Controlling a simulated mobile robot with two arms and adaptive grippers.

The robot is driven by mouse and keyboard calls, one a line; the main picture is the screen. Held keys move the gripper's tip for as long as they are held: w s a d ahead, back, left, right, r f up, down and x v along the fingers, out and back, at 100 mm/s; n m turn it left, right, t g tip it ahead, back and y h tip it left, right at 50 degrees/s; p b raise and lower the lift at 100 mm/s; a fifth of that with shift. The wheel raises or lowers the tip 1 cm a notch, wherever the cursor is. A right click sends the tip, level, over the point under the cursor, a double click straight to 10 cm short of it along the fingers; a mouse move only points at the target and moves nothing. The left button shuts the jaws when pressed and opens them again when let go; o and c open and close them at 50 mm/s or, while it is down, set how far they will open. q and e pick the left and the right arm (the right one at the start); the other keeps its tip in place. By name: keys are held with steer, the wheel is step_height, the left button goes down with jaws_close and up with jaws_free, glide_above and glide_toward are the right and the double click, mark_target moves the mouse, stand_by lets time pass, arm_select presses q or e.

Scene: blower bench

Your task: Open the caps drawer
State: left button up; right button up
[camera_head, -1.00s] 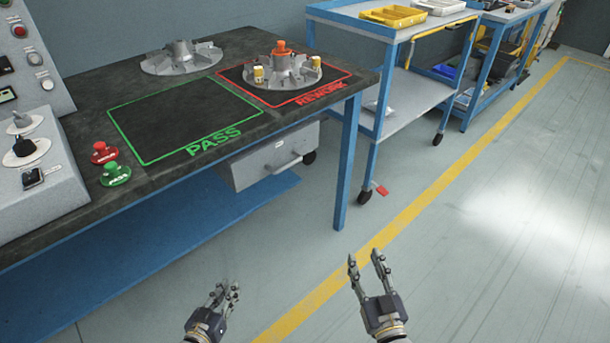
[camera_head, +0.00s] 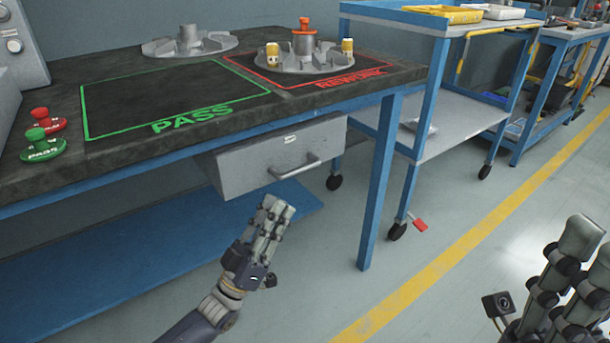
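The caps drawer is most likely the grey drawer (camera_head: 262,164) under the bench, the only drawer I see. It looks closed, with a bar handle (camera_head: 294,166) and a small label on its front; the label is too small to read. My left gripper (camera_head: 277,208) is below and in front of the drawer front, apart from the handle. Its fingers overlap in this view, so its opening is unclear, and I see nothing in it. My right gripper (camera_head: 592,250) is at the lower right edge, partly cut off, fingers apart and empty, far from the drawer.
The bench top (camera_head: 340,92) bears a finned part with an orange cap on the REWORK area (camera_head: 372,80), and green (camera_head: 42,147) and red (camera_head: 46,121) buttons. A blue bench leg (camera_head: 378,185) stands right of the drawer. A wheeled cart (camera_head: 450,125) is farther right. The floor in front is open.

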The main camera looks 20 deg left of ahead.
mark_target(300, 170)
arm_select(q)
steer(key=b+x, duration=0.2)
steer(key=x, duration=0.7)
steer(key=shift+w+d+r, duration=0.1)
steer(key=shift+w+r, duration=0.15)
steer(key=shift+r, duration=0.05)
jaws_close()
